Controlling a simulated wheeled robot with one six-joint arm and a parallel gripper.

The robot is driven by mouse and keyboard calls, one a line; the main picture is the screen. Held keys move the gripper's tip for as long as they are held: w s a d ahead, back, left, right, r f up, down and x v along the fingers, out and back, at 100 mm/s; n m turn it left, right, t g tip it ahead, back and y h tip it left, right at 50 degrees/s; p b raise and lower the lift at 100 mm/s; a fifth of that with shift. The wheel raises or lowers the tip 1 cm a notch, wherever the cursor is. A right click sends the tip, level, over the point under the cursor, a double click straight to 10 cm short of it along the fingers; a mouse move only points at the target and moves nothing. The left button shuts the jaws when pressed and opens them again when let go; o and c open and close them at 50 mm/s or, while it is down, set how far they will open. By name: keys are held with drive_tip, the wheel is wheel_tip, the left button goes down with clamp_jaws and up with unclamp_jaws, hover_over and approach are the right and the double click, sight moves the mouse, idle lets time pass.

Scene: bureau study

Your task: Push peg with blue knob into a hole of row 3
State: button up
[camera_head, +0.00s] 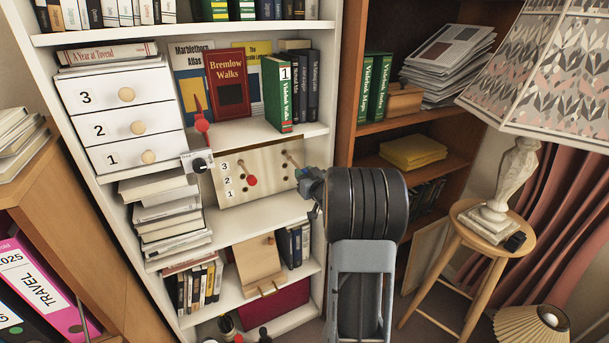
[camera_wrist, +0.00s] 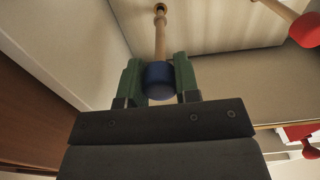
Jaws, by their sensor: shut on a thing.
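A wooden peg with a blue knob (camera_wrist: 159,80) is held between the green fingers of my gripper (camera_wrist: 157,68) in the wrist view. Its shaft points away from me, its far end at a dark ringed hole (camera_wrist: 160,7); how deep it sits I cannot tell. In the head view my shut gripper (camera_head: 306,176) is at the right side of the pale pegboard (camera_head: 270,189), which has rows marked 3, 2, 1 from the top. The peg's shaft (camera_head: 290,157) meets the board about level with row 3. My gripper hides the blue knob there.
A peg with a red knob (camera_head: 251,180) sticks out of the board to the left; it also shows in the wrist view (camera_wrist: 305,29). Stacked books (camera_head: 172,222) stand left of the board, and a green book (camera_head: 277,95) above it. The shelf upright (camera_head: 332,110) is close on the right.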

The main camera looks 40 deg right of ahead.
drive_tip(key=shift+w+d+b, duration=0.15)
drive_tip(key=shift+w, duration=1)
drive_tip(key=shift+w+d+b, duration=0.15)
drive_tip(key=shift+w, duration=1)
idle(0.7)
drive_tip(key=o, duration=1.5)
drive_tip(key=s, duration=0.3)
drive_tip(key=s+a, duration=0.1)
drive_tip(key=s, duration=0.6)
drive_tip(key=shift+a+b, duration=0.15)
drive_tip(key=shift+b, duration=0.15)
